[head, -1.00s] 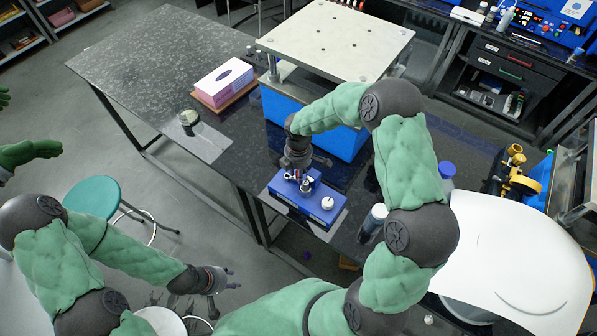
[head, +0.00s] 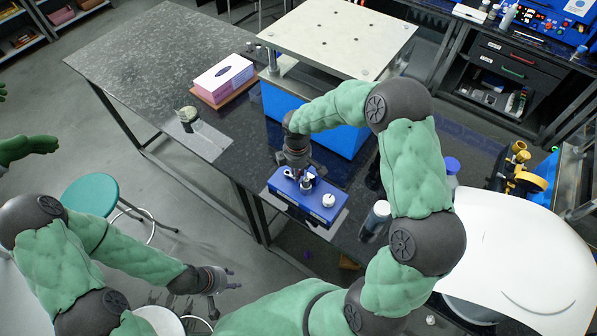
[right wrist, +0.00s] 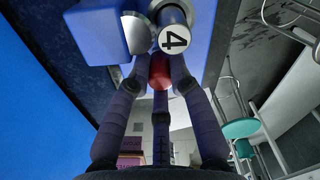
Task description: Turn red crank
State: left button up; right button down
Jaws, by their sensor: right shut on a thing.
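The small blue crimping device (head: 316,208) sits on the dark bench under my right gripper. In the right wrist view, the red crank knob (right wrist: 160,70) lies between the fingertips of my right gripper (right wrist: 161,80), which is shut on it. The rest of the crank is hidden. In the head view, the arm and fingers hide the crank. My left gripper (head: 229,280) is open and empty, apart from the bench at lower left.
A blue press with a pale top plate (head: 340,35) stands right behind the device. A tissue box (head: 223,78) and a small jar (head: 186,115) are on the bench to the left. A dark-bodied bottle (head: 376,215) stands right of the device. A green stool (head: 90,195) is on the floor.

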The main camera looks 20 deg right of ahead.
jog(key=m, duration=0.1)
jog(key=a+m+b, duration=0.1)
jog(key=m+b, duration=0.1)
jog(key=shift+s+a+f+m, duration=0.2)
jog(key=shift+s+m, duration=0.1)
jog(key=shift+m, duration=0.1)
jog(key=m+b, duration=0.1)
jog(key=a+m, duration=0.1)
jog(key=m, duration=0.1)
jog(key=m+b, duration=0.1)
jog(key=shift+a+m+b, duration=0.3)
jog(key=m, duration=0.1)
jog(key=a+m+b, duration=0.1)
jog(key=m, duration=0.1)
jog(key=m+b, duration=0.1)
jog(key=shift+w+a+r, duration=0.1)
jog(key=shift+w+a, duration=0.15)
jog(key=shift+w, duration=0.05)
jog(key=shift+w+a+m+b, duration=0.2)
jog(key=shift+a+m+b, duration=0.1)
jog(key=shift+m, duration=0.6)
jog(key=shift+w+a+m+b, duration=0.15)
jog(key=shift+w+m+b, duration=0.1)
jog(key=shift+m, duration=0.65)
jog(key=shift+r, duration=0.1)
jog(key=c, duration=1.4)
grip_release()
notch_tip(320, 180, up, 12)
